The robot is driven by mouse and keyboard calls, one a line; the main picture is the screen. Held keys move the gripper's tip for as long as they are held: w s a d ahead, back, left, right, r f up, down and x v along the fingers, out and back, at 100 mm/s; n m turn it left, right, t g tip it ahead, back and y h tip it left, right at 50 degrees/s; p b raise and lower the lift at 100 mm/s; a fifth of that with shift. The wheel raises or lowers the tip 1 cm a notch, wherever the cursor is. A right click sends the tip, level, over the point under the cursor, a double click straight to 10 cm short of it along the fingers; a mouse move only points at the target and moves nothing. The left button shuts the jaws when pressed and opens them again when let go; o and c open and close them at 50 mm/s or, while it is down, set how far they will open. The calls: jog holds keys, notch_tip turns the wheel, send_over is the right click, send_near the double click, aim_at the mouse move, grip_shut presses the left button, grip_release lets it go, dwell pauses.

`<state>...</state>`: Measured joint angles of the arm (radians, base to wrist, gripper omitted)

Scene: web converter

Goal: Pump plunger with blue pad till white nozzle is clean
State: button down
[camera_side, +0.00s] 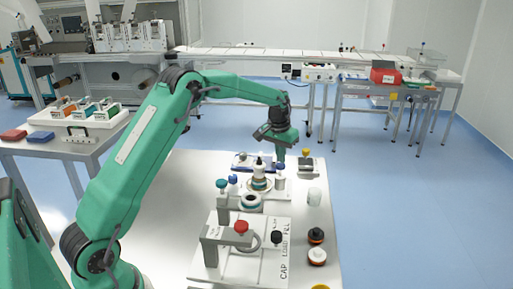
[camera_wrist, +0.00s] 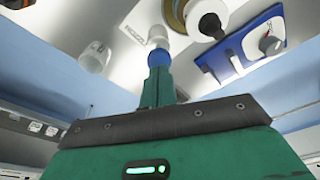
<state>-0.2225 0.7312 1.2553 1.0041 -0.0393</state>
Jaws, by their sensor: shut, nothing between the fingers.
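My gripper (camera_side: 281,156) is shut and empty, pointing down over the far part of the white work table. Its fingertips are right at the blue pad (camera_side: 281,167) on top of the pale plunger (camera_side: 280,183). In the wrist view the shut fingers (camera_wrist: 158,72) end at the blue pad (camera_wrist: 158,58), and I cannot tell whether they press on it. The white nozzle (camera_side: 259,161) stands upright to the left of the plunger, on a round base. It also shows in the wrist view (camera_wrist: 208,20), with a dark opening or tip.
A blue-framed tray (camera_side: 240,161) lies behind the nozzle. A grey cylinder (camera_side: 306,166) and a white cup (camera_side: 314,196) are at right. The table's left part is clear.

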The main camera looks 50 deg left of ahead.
jog(key=shift+f, duration=1.55)
jog(key=shift+r, duration=1.9)
jog(key=shift+r, duration=0.1)
notch_tip(320, 180, up, 6)
jog(key=shift+f, duration=0.1)
dwell(0.6)
